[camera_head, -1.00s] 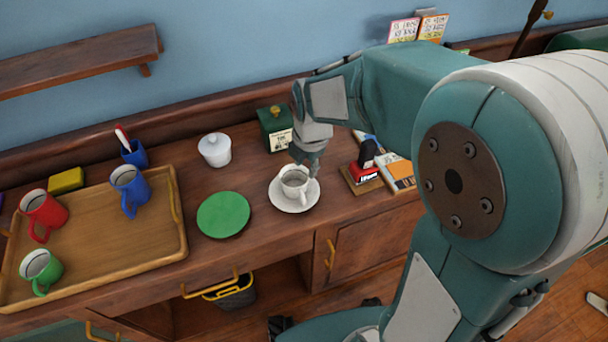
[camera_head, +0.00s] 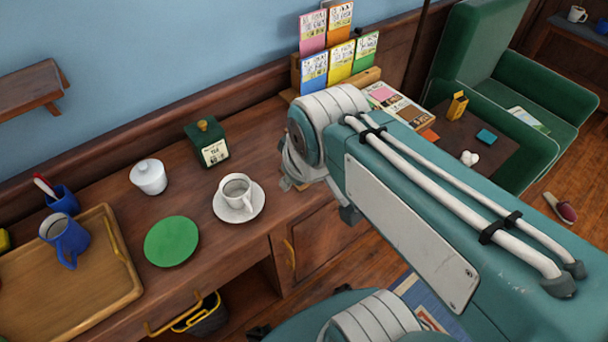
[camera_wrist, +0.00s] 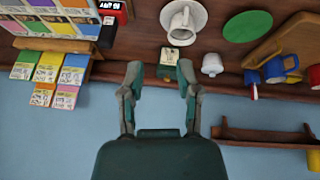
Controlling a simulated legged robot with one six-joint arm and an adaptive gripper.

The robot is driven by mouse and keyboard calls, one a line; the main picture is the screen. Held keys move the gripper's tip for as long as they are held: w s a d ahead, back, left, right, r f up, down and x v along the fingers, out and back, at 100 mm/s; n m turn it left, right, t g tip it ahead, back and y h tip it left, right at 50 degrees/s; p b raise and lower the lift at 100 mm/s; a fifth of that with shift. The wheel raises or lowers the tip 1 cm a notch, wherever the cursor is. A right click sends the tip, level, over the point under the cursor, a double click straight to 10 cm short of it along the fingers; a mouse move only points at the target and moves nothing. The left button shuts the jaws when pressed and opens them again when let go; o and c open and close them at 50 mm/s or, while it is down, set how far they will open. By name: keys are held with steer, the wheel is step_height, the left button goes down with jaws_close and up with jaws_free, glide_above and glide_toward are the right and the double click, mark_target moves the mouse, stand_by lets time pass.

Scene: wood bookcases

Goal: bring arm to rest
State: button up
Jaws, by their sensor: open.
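My gripper (camera_wrist: 160,72) is open and empty in the wrist view, its two fingers apart. In the head view my arm's forearm and wrist cover most of the right half, and the gripper's fingers are mostly hidden behind the wrist. A white cup (camera_head: 236,192) stands on a white saucer (camera_head: 252,212) on the wooden counter, left of my wrist and apart from it. The cup also shows in the wrist view (camera_wrist: 182,28), upside down in that picture.
A green tea box (camera_head: 206,145), a white lidded pot (camera_head: 148,176), a green disc (camera_head: 171,241) and a tray (camera_head: 118,268) with a blue mug (camera_head: 64,238) are on the counter. A card rack (camera_head: 372,77) stands behind my wrist. A green armchair (camera_head: 540,85) is at right.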

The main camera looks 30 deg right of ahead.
steer(key=m, duration=0.1)
steer(key=s+m, duration=0.2)
steer(key=shift+s+d+r+m+t, duration=0.2)
steer(key=shift+d+m+t, duration=0.1)
